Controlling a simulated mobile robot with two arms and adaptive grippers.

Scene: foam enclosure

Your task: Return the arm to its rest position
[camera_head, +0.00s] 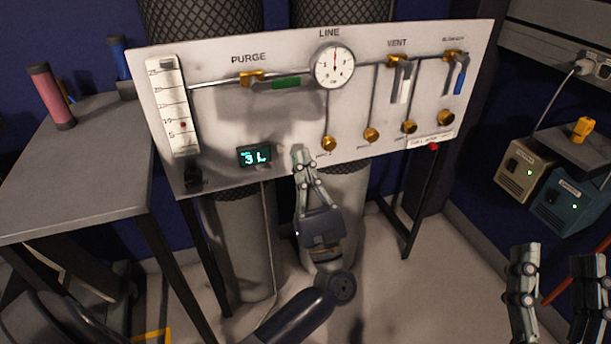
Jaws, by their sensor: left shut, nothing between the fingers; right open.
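My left gripper (300,155) is shut and empty. Its fingertips are in front of the lower middle of the white panel (225,125), right of the small digital display (254,156); I cannot tell whether they touch the panel. My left arm reaches up to it from the bottom middle. My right gripper (556,255) is open and empty at the lower right edge, its two fingers wide apart and pointing up, away from the panel.
The panel carries a gauge (334,66), a green-handled purge valve (286,82), a white vent lever (405,88) and a blue lever (460,78). Cylinders (235,235) stand behind. A grey table (75,185) is left; boxes (527,168) sit on a right shelf.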

